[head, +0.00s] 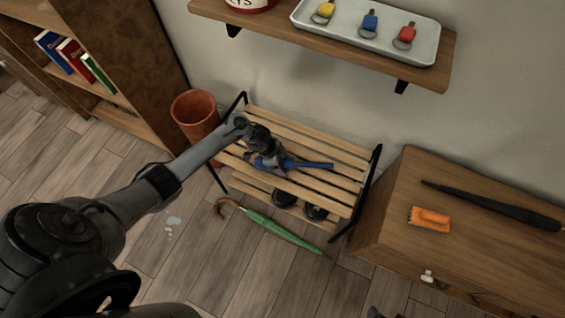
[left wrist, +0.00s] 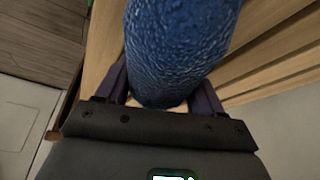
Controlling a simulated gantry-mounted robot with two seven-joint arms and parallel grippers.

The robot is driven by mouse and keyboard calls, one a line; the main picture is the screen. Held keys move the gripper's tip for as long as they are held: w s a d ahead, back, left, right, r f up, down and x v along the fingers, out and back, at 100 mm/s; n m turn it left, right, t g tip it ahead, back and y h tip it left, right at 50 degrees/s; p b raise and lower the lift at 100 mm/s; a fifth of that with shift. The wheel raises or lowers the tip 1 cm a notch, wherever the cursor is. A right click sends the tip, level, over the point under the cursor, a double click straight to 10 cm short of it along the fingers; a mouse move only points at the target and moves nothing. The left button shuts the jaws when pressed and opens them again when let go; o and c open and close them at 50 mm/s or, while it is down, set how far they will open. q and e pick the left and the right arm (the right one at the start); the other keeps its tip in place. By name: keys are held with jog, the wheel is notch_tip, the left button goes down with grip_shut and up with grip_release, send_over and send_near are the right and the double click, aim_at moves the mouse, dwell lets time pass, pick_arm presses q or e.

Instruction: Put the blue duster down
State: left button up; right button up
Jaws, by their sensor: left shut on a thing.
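The blue duster (head: 308,165) is at the slatted wooden rack (head: 335,207), at the end of my left arm. My left gripper (head: 268,160) is shut on the duster, over the rack's upper slats. In the left wrist view the fuzzy blue duster (left wrist: 180,50) fills the space between the two fingers of my left gripper (left wrist: 165,95). Pale slats show right behind it. I cannot tell whether the duster touches the slats.
A terracotta pot (head: 195,113) stands left of the rack. A green umbrella (head: 270,228) lies on the floor in front; dark shoes (head: 315,211) sit on the lower shelf.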

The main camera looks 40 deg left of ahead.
pick_arm(q)
jog(key=shift+f, duration=0.3)
jog(key=shift+f, duration=0.2)
jog(key=o, duration=1.1)
